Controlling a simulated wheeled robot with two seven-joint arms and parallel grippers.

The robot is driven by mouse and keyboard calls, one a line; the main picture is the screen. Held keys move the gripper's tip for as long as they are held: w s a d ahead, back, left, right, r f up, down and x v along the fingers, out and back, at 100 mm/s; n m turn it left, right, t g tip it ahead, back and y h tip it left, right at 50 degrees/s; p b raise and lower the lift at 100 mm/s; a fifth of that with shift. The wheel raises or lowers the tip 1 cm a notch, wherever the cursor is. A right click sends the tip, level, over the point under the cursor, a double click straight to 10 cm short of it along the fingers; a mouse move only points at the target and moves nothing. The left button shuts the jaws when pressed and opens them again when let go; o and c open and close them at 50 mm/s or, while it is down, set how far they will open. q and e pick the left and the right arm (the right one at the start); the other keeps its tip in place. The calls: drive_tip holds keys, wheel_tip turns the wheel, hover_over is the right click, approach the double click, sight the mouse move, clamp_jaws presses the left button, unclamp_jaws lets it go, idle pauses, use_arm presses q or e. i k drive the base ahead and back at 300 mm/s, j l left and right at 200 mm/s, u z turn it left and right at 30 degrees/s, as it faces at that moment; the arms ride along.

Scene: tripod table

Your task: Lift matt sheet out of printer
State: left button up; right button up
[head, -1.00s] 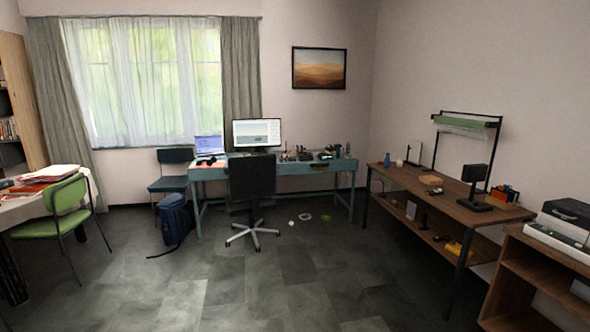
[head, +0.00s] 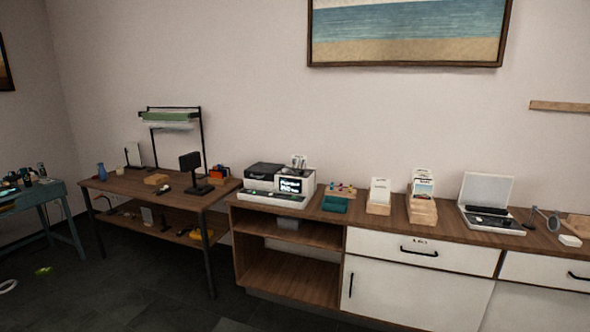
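A dark boxy device (head: 264,174) and a white device with a lit screen (head: 296,184) stand side by side on the left end of the wooden counter. A low white unit (head: 272,198) lies in front of them. One of these may be the printer; I cannot tell which at this distance. I cannot make out a matt sheet in any of them. Neither of my grippers is in view.
The counter (head: 330,222) also bears card holders (head: 378,196) and an open laptop-like case (head: 487,200). A wooden bench (head: 128,187) with a roll rack (head: 170,116) stands to its left. Dark floor (head: 130,285) lies clear in front of the bench.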

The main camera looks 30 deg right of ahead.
sight(300, 161)
drive_tip(key=z, duration=1.1)
drive_tip(key=i+j, duration=0.3)
drive_tip(key=i, duration=0.2)
drive_tip(key=i+j, duration=0.25)
drive_tip(key=i, duration=0.25)
drive_tip(key=i+j, duration=0.3)
drive_tip(key=i, duration=0.2)
drive_tip(key=i+j+z, duration=0.1)
drive_tip(key=i+j, duration=0.15)
drive_tip(key=i, duration=0.25)
